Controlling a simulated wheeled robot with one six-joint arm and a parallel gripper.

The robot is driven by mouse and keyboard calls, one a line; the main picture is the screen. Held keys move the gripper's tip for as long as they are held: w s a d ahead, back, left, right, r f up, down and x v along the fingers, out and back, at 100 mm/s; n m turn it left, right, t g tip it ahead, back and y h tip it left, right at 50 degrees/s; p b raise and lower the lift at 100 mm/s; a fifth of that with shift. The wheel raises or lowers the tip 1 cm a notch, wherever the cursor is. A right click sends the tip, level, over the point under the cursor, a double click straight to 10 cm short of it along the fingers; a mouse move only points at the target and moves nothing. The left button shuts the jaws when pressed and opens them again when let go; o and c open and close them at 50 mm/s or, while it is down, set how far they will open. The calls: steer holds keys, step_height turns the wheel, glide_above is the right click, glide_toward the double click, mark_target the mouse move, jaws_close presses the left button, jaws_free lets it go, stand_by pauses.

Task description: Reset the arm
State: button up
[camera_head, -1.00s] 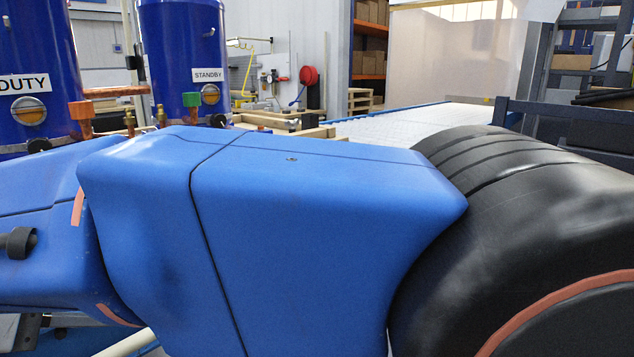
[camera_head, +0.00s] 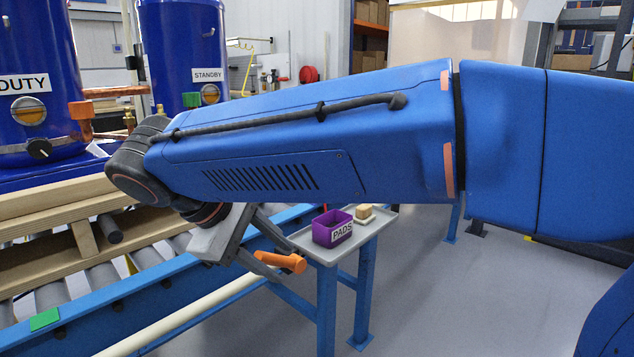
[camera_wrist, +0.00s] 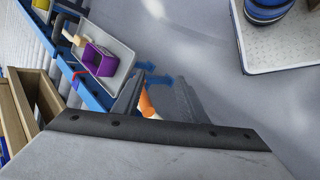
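My gripper (camera_head: 270,243) hangs at the end of my arm, just left of the small grey side table. An orange handle-like piece (camera_head: 280,262) shows close to the fingers. In the wrist view the orange piece (camera_wrist: 147,104) appears between them, nearer the left finger; I cannot tell whether it touches. My blue arm crosses the middle of the head view.
A purple PADS bin (camera_head: 332,228) and a beige block (camera_head: 364,211) sit on the grey tray (camera_head: 385,216). A blue roller conveyor (camera_head: 150,298) carries timber (camera_head: 60,215) at left, with blue DUTY (camera_head: 38,85) and STANDBY (camera_head: 185,50) tanks behind. Floor at right is open.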

steer(key=d+f+m+g+y, duration=0.1)
steer(key=d+f+m+y, duration=0.15)
steer(key=d, duration=0.85)
steer(key=d+f+m+g+y, duration=0.1)
steer(key=d+f+m, duration=0.2)
steer(key=d, duration=0.8)
steer(key=s+d+f+m+t+y, duration=0.1)
steer(key=s+d+f+m, duration=0.3)
steer(key=d, duration=0.3)
steer(key=s+d+f+m+t+y, duration=0.1)
steer(key=s+d+f+m, duration=0.2)
steer(key=s+d+f, duration=0.3)
steer(key=shift+s+d+f+m, duration=0.35)
steer(key=shift+d+f, duration=0.1)
steer(key=shift+d, duration=0.3)
steer(key=shift+y, duration=0.25)
